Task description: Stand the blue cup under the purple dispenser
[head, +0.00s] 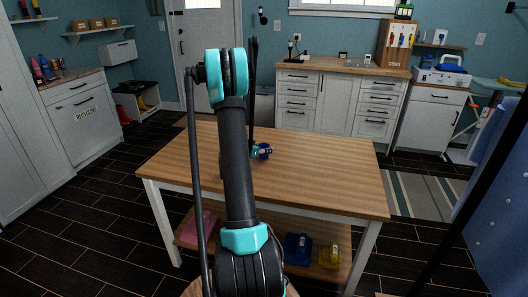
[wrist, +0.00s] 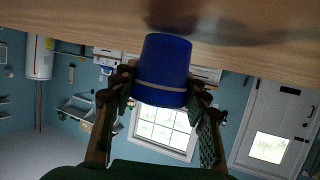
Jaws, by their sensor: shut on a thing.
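The blue cup (wrist: 162,62) has a pale band and is held between the two fingers of my gripper (wrist: 161,88) in the wrist view. One finger lies on each side of it. In the head view the cup (head: 265,151) is a small blue shape at the far part of the wooden table, partly hidden by my gripper (head: 258,154). I cannot tell whether it touches the tabletop. A wooden stand (head: 383,45) with several small coloured dispensers is on the back counter. They are too small to tell which is purple.
The wooden table (head: 330,185) is otherwise clear on top. Its lower shelf holds a blue bin (head: 297,248) and a yellow bin (head: 329,256). The back counter (head: 330,65) has a sink area left of the stand. A striped rug (head: 425,200) lies right of the table.

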